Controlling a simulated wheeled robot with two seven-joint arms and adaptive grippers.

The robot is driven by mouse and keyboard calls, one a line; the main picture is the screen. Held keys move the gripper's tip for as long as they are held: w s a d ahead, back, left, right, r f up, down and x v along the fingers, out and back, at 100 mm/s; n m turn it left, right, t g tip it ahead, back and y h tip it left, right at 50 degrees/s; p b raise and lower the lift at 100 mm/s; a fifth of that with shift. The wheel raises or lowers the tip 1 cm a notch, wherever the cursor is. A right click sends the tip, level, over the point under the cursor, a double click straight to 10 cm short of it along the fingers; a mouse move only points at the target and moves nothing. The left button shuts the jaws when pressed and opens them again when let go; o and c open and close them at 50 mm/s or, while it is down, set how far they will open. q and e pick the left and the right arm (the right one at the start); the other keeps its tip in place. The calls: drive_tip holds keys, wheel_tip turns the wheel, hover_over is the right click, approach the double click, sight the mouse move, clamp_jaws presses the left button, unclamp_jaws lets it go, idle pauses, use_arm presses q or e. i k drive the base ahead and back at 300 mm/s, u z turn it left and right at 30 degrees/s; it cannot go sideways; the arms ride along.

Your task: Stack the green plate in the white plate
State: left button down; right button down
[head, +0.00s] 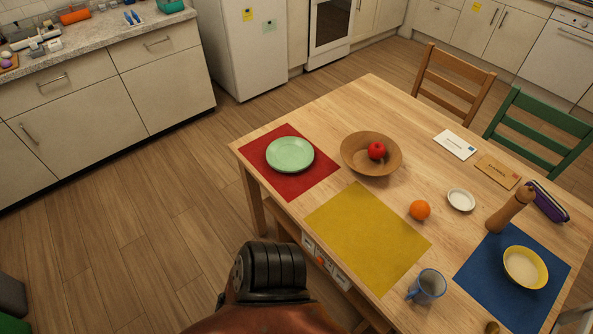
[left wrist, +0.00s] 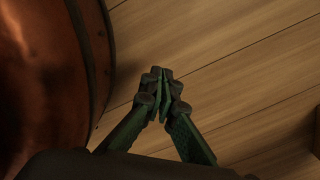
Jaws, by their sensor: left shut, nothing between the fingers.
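The green plate (head: 290,155) lies on the red placemat (head: 311,187) near the table's left corner and looks empty. The small round white plate (head: 461,200) lies on bare wood toward the right side of the table and also looks empty. The two plates are well apart. In the left wrist view my left gripper (left wrist: 161,85) is shut and empty, with wooden floor boards behind it. Neither plate shows in that view. No fingers of either gripper show in the head view, and my right gripper is out of sight.
Between the plates stand a wooden bowl (head: 357,166) with a red apple (head: 376,150) and an orange (head: 420,210). A yellow placemat (head: 368,237) is bare. A blue mug (head: 427,287), a pepper mill (head: 509,210) and a yellow bowl (head: 526,267) stand at the right.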

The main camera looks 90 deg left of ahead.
sight(287, 153)
drive_tip(key=k, duration=1)
drive_tip(key=u, duration=0.05)
